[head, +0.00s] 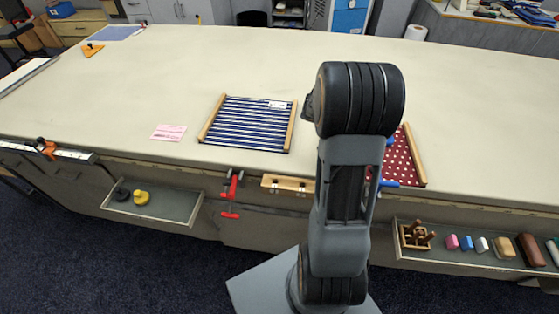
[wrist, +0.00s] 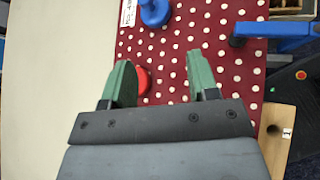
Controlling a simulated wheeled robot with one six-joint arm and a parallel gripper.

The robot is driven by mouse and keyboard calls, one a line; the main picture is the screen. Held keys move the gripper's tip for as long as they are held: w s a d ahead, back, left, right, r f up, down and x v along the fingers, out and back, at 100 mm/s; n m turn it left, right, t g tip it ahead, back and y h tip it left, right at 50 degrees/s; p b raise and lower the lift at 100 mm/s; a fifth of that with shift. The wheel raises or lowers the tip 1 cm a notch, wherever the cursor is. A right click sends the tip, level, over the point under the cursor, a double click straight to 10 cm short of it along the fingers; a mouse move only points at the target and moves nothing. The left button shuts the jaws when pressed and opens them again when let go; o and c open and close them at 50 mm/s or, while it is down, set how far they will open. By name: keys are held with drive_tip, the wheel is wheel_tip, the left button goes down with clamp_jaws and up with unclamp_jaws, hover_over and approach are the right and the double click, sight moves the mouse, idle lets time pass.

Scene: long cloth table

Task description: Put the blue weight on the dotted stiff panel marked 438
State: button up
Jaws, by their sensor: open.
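The dotted stiff panel (wrist: 170,55), dark red with white dots, lies on the table under my gripper. It also shows in the head view (head: 397,165), partly hidden by my arm. A label (wrist: 128,12) at its upper left corner in the wrist view seems to end in 438. The blue weight (wrist: 155,12), round with a knob, stands on the panel near that label, cut by the picture's top edge. My gripper (wrist: 158,62) is open above the panel, with nothing between its fingers. A red round thing (wrist: 143,82) on the panel is partly hidden by the left finger.
A blue clamp (wrist: 270,35) grips the panel's edge. A striped panel (head: 247,123) and a pink note (head: 169,132) lie to the left. A tray with black and yellow weights (head: 141,197) hangs below the table edge.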

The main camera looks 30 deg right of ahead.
drive_tip(key=s+a+r+m+t+y, duration=0.2)
drive_tip(key=a+m+y, duration=0.1)
drive_tip(key=a, duration=0.8)
drive_tip(key=s+a+r+m+t+y, duration=0.2)
drive_tip(key=a+m+y, duration=0.2)
drive_tip(key=a, duration=0.7)
drive_tip(key=s+a+r+m+t+y, duration=0.2)
drive_tip(key=s+a+m+y, duration=0.1)
drive_tip(key=a, duration=0.8)
drive_tip(key=shift+a+r+m+t+y, duration=0.15)
drive_tip(key=shift+r+m+t+y, duration=0.15)
drive_tip(key=shift+m+y, duration=0.5)
drive_tip(key=shift+s, duration=0.1)
